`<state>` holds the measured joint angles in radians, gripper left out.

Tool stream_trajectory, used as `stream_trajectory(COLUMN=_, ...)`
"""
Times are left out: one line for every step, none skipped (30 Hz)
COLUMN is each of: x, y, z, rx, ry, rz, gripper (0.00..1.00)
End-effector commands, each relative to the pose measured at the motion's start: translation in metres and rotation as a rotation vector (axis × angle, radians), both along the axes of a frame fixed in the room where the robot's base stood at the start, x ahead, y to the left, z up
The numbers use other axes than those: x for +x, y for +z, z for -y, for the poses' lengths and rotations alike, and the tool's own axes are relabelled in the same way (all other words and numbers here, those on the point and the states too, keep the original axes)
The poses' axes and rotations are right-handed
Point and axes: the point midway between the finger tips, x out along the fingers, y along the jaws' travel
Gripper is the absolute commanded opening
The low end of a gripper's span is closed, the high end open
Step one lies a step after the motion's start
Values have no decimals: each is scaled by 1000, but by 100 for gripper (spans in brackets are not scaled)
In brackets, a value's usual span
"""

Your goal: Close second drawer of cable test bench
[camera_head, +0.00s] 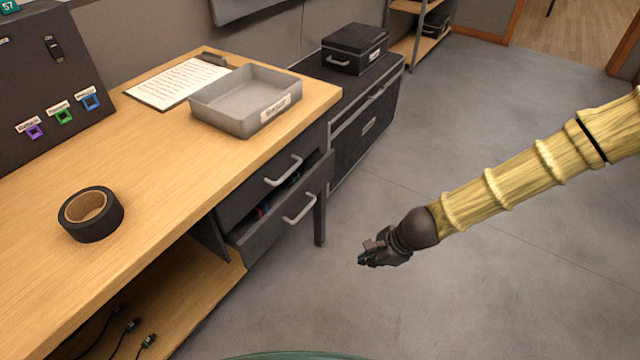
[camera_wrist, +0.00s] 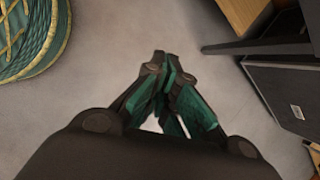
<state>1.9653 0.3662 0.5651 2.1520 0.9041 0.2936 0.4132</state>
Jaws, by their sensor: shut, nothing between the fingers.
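The cable test bench (camera_head: 150,150) has a wooden top and two dark grey drawers at its right end. The upper drawer (camera_head: 247,194) looks shut. The second drawer (camera_head: 279,225), below it, stands partly open, with a silver handle (camera_head: 300,208) on its front and some coloured items inside. My gripper (camera_head: 366,256) is over the floor to the right of the second drawer, apart from it. In the wrist view my gripper (camera_wrist: 168,75) has its fingertips together, empty, pointing past the bench.
On the bench are a grey tray (camera_head: 215,115), a clipboard (camera_head: 175,82) and a roll of black tape (camera_head: 90,224). A dark cabinet (camera_head: 365,125) with a black case (camera_head: 354,46) on top stands behind. A bench leg (camera_head: 320,215) is near the drawer. Floor to the right is clear.

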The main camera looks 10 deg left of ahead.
Motion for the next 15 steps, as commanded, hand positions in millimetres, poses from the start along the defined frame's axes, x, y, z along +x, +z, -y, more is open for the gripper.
stream_trajectory(x=27, y=29, z=-17, rx=76, ry=-93, rz=-12, gripper=0)
stream_trajectory(x=40, y=46, z=-25, rx=118, ry=-145, rz=-25, gripper=0)
stream_trajectory(x=56, y=67, z=-36, rx=172, ry=-206, rz=-42, gripper=0)
stream_trajectory(x=66, y=82, z=-43, rx=210, ry=-245, rz=-54, gripper=0)
stream_trajectory(x=75, y=97, z=-48, rx=246, ry=-280, rz=-66, gripper=0)
stream_trajectory(x=86, y=113, z=-55, rx=287, ry=-319, rz=-79, gripper=0)
stream_trajectory(x=92, y=124, z=-59, rx=313, ry=-344, rz=-89, gripper=0)
stream_trajectory(x=97, y=133, z=-61, rx=335, ry=-365, rz=-98, gripper=0)
stream_trajectory(x=103, y=144, z=-65, rx=361, ry=-386, rz=-106, gripper=0)
stream_trajectory(x=106, y=150, z=-67, rx=376, ry=-400, rz=-111, gripper=0)
stream_trajectory(x=109, y=155, z=-68, rx=387, ry=-409, rz=-115, gripper=0)
stream_trajectory(x=112, y=159, z=-70, rx=398, ry=-419, rz=-120, gripper=0)
stream_trajectory(x=113, y=161, z=-71, rx=404, ry=-423, rz=-123, gripper=0)
stream_trajectory(x=114, y=161, z=-73, rx=407, ry=-427, rz=-124, gripper=0)
stream_trajectory(x=114, y=160, z=-74, rx=409, ry=-428, rz=-126, gripper=0)
